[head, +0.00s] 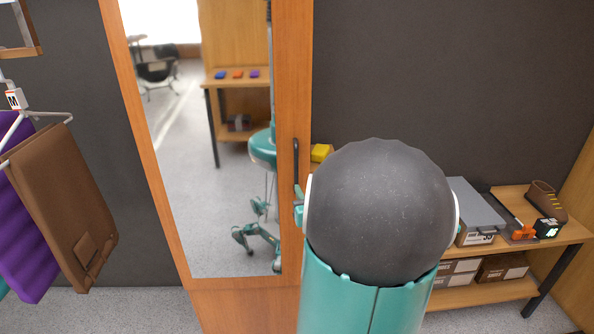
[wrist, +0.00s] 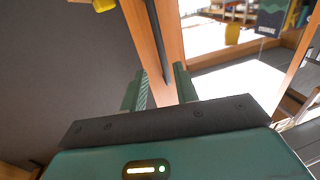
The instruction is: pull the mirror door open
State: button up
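The mirror door (head: 208,283) has an orange-brown wooden frame around a tall mirror and looks closed in the head view. Its dark upright bar handle (head: 296,160) is on the right stile. In the wrist view the handle (wrist: 156,38) runs down the wooden stile (wrist: 172,32), its lower end between my gripper's two teal fingers. My gripper (wrist: 160,72) is open, with a gap visible on each side of the bar. In the head view only a small teal part of my gripper (head: 299,208) shows by the stile, below the handle; my arm hides the rest.
A low wooden shelf (head: 571,231) at right holds a grey box (head: 472,205), a brown shoe (head: 546,200) and small items. A yellow object (head: 321,152) is just right of the handle. Brown (head: 65,200) and purple (head: 25,265) hanging goods are at left. Floor before the door is clear at left.

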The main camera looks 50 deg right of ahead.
aim_at(297, 172)
jog(key=x, duration=1)
jog(key=shift+w+d, duration=0.15)
jog(key=shift+w, duration=0.15)
grip_shut()
